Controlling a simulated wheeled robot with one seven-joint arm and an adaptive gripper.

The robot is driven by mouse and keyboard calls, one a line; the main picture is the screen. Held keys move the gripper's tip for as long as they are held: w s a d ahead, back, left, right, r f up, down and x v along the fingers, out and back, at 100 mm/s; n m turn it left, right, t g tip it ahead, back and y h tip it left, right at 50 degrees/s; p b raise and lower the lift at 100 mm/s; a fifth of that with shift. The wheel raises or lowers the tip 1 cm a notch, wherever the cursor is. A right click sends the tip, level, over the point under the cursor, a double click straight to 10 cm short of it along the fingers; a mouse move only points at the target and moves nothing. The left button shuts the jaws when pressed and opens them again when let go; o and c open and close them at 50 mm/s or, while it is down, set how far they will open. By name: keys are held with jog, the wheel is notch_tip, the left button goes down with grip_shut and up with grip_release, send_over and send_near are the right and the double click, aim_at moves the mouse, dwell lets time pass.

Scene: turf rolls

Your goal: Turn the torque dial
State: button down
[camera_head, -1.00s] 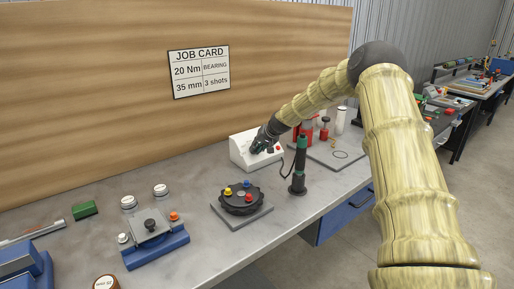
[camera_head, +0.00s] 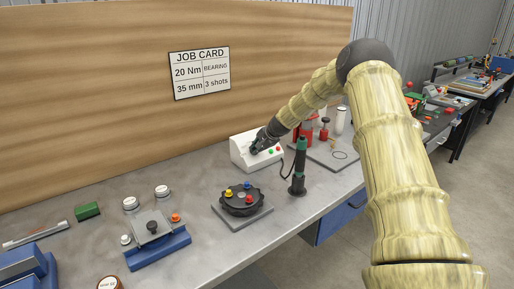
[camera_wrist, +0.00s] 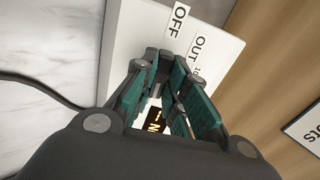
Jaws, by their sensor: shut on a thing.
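The white control box (camera_head: 240,155) stands on the bench against the wooden back panel. My gripper (camera_head: 255,149) is at its sloped front face. In the wrist view my gripper's teal-padded fingers (camera_wrist: 172,78) are close together over the box face (camera_wrist: 124,45), shut on the torque dial. The dial itself is mostly hidden between the fingers, so its setting cannot be read. "OFF" and "OUT" labels show just beyond the fingertips. A small dark display (camera_wrist: 154,120) with orange characters shows partly between the fingers. The job card (camera_head: 200,73) on the panel reads 20 Nm, BEARING, 35 mm, 3 shots.
Green and red buttons sit on the box's right side. A dark upright tool with a green top (camera_head: 298,165) and cable stands close to the right. A round black turntable with coloured knobs (camera_head: 241,200) is in front. A blue-based fixture (camera_head: 157,248) is at front left.

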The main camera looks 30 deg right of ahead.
jog(key=shift+d+r+m, duration=0.15)
jog(key=shift+d+m, duration=0.05)
jog(key=shift+m, duration=0.2)
jog(key=c, duration=1.4)
grip_release()
jog(key=shift+d, duration=0.1)
jog(key=shift+c, duration=0.2)
jog(key=shift+a, duration=0.25)
jog(key=v, duration=1.1)
jog(key=shift+s+r, duration=0.2)
jog(key=shift+s, duration=0.1)
jog(key=shift+d, duration=0.1)
